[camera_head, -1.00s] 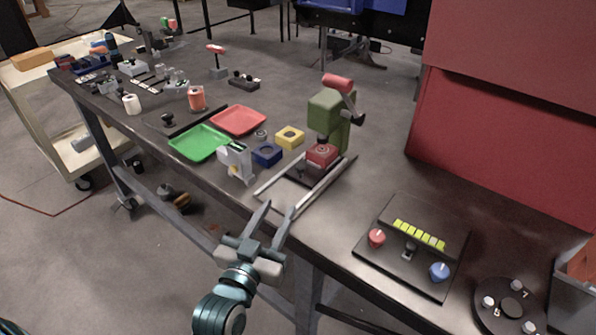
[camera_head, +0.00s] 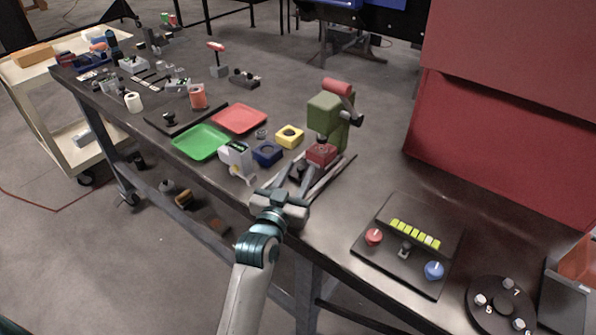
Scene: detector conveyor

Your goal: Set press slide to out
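The press (camera_head: 325,112) is green with a red handle (camera_head: 338,86) and stands on the table's front half. A red block (camera_head: 321,153) sits under its head, at the inner end of the slide's two pale rails (camera_head: 333,178). The rails run toward the table's front edge. A dark part of the slide (camera_head: 297,168) shows between the fingers, just short of the red block. Contact cannot be told.
A grey-white device (camera_head: 236,158), a blue block (camera_head: 267,154) and a yellow block (camera_head: 289,137) stand close on the left. Green (camera_head: 200,142) and red (camera_head: 239,119) trays lie beyond. A black panel with knobs (camera_head: 408,245) lies on the right, with clear table between.

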